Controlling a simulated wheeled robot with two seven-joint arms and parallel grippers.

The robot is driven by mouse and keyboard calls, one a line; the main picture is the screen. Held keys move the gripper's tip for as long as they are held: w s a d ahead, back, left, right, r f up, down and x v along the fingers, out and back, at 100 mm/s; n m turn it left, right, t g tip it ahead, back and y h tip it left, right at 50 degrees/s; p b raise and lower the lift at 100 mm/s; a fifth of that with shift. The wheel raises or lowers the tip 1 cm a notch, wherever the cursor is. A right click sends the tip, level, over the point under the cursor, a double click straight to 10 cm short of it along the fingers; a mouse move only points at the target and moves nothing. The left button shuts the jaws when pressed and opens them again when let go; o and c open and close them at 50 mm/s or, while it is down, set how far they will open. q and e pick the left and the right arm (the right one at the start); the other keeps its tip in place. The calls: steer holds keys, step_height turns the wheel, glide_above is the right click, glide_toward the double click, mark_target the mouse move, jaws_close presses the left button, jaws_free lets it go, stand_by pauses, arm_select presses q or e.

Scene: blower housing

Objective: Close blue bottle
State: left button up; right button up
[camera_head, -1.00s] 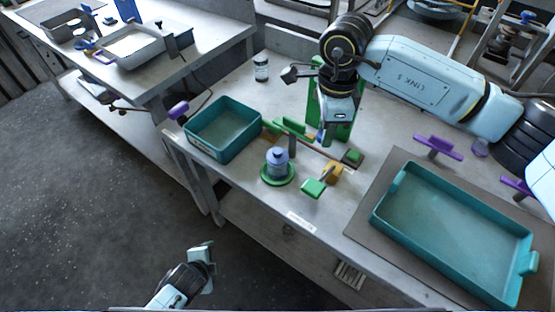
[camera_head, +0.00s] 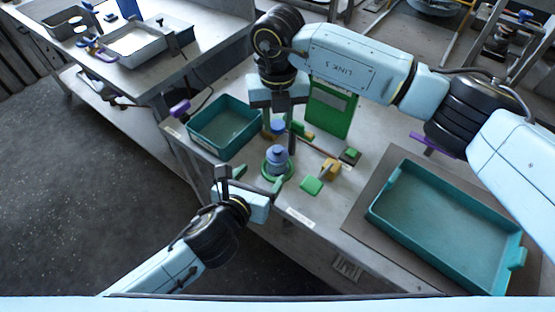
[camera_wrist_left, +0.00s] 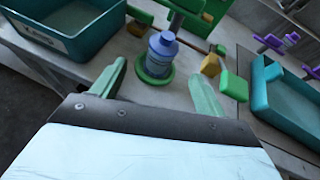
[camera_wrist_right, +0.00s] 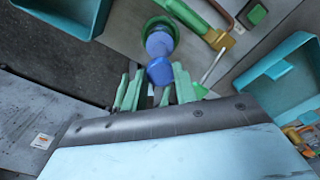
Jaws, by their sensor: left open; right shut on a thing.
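The blue bottle (camera_head: 277,160) stands upright in a round green holder (camera_head: 265,173) near the table's front edge. It also shows in the left wrist view (camera_wrist_left: 161,50), straight ahead between the open fingers. My left gripper (camera_head: 257,180) is open and empty, just in front of the bottle and apart from it. My right gripper (camera_head: 279,118) points down above and slightly behind the bottle. It is shut on a blue cap (camera_wrist_right: 160,71), which shows at its fingertips in the right wrist view, close to the bottle (camera_wrist_right: 159,44). The cap looks apart from the bottle.
A teal bin (camera_head: 200,136) stands left of the bottle, and a large teal tray (camera_head: 445,254) lies to the right. A green block (camera_head: 311,186), a yellow part (camera_head: 331,168) and a green upright panel (camera_head: 331,106) are close by.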

mark_target(280, 154)
arm_select(q)
steer(key=shift+d+m, duration=0.15)
steer(key=shift+m, duration=0.35)
steer(key=x, duration=1.2)
steer(key=shift+d, duration=0.15)
steer(key=c, duration=1.4)
steer(key=shift+c, duration=0.3)
arm_select(e)
steer(key=shift+f, duration=2.5)
